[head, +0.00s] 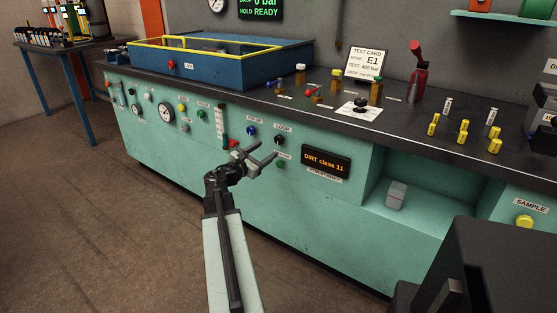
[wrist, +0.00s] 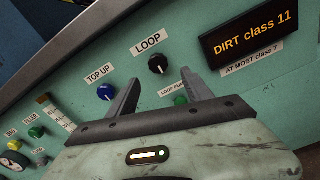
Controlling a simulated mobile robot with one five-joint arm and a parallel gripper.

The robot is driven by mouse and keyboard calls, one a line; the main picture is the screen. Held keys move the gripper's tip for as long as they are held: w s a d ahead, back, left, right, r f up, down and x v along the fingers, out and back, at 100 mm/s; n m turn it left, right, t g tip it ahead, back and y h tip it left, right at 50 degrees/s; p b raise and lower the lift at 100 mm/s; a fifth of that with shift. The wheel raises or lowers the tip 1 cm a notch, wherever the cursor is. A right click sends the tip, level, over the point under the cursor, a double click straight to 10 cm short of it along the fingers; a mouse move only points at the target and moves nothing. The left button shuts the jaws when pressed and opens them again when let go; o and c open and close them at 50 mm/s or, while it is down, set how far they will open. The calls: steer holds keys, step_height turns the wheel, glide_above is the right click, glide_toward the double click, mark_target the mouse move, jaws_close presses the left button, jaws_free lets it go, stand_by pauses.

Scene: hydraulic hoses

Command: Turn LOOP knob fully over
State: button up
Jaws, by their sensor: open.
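The LOOP knob (wrist: 157,64) is a black round knob under a LOOP label on the green panel. In the wrist view it shows just beyond and between my open fingertips, with a pale pointer mark at its lower side. In the head view the LOOP knob (head: 280,140) sits just above my gripper's fingers. My gripper (head: 266,153) is open and empty in front of the panel; the wrist view shows its two fingers (wrist: 161,93) spread apart. Whether a finger touches the knob cannot be told, but they appear apart.
A blue TOP UP knob (wrist: 106,91) is close left of the LOOP knob, and a green LOOP PUMP button (wrist: 181,99) is just below it, by my right finger. A display (wrist: 250,35) reads DIRT class 11. A dark bench top (head: 330,115) overhangs the panel.

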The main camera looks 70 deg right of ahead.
mark_target(278, 142)
steer(key=x, duration=0.8)
steer(key=shift+s+r, duration=0.1)
steer(key=shift+r, duration=0.05)
